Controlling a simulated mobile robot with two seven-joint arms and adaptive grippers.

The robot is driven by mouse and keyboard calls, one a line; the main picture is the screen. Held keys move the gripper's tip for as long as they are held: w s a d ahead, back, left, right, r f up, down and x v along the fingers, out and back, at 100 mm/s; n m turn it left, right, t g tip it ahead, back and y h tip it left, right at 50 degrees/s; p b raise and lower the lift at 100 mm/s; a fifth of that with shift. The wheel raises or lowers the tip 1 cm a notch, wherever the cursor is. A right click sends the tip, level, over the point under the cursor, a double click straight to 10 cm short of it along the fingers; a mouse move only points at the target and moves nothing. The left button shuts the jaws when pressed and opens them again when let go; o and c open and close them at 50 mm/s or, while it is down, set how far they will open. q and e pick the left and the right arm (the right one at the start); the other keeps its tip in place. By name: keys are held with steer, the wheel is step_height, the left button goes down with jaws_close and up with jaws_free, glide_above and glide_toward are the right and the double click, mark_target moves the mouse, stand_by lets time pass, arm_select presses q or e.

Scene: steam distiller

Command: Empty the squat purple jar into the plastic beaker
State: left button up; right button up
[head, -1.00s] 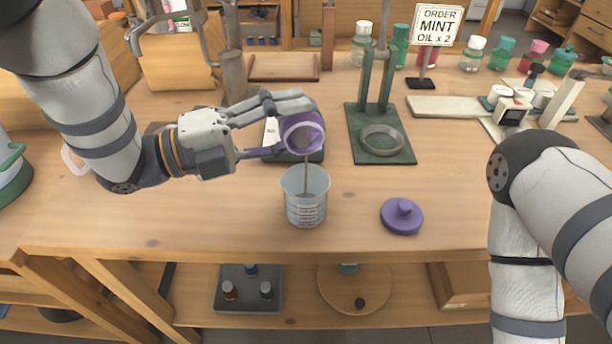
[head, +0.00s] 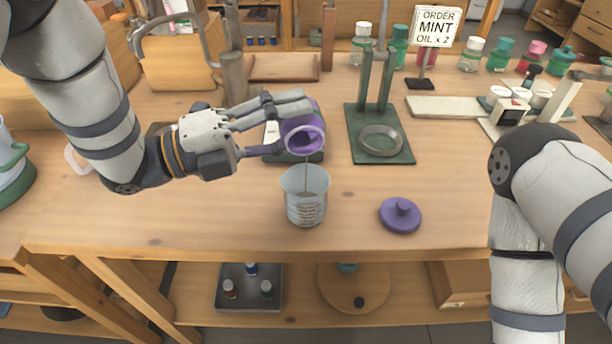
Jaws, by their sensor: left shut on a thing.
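The squat purple jar (head: 303,131) is tipped on its side in the head view, its open mouth facing toward me and down. My left gripper (head: 283,122) is shut on the jar and holds it above the plastic beaker. The plastic beaker (head: 305,204) stands upright on the table, clear with markings on its side. A very thin dark stream hangs from the jar's mouth into the beaker. The purple lid (head: 401,215) lies on the table to the right of the beaker. My right gripper is out of view; only my right arm shows at the right.
A dark flat device (head: 312,157) sits behind the beaker. A mint oil sign (head: 436,27) and several bottles stand at the back. The table's front is mostly clear.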

arm_select(q)
steer(key=shift+s+r+m+h+p, duration=0.25)
steer(key=shift+m+h+p, duration=0.1)
steer(key=shift+m, duration=0.65)
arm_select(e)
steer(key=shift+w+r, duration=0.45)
